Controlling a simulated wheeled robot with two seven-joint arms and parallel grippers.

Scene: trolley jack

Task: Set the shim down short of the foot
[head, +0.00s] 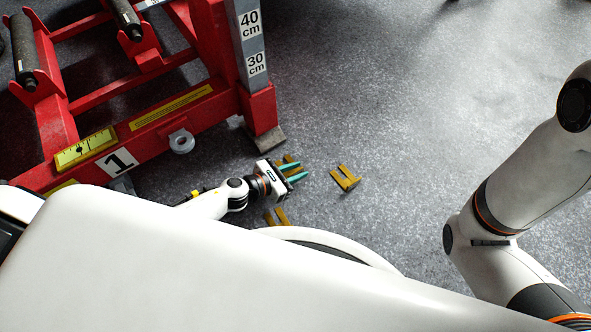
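My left gripper (303,170) reaches in low over the floor, its two teal fingers spread apart and pointing right. An ochre, forked shim (290,158) is at these fingers, partly hidden by them. Part of it shows beyond the upper finger and part between the two. I cannot tell whether the fingers grip it or whether it touches the floor. The grey foot (268,141) under the red post is just above and left of the shim, with a small gap in the picture. My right gripper is out of view.
A second ochre shim (346,179) lies on the floor to the right. A third (277,217) is below the gripper, partly behind my white body. The red trolley jack (150,140) with its height scale (250,40) fills the upper left. Grey floor (420,90) is clear at upper right.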

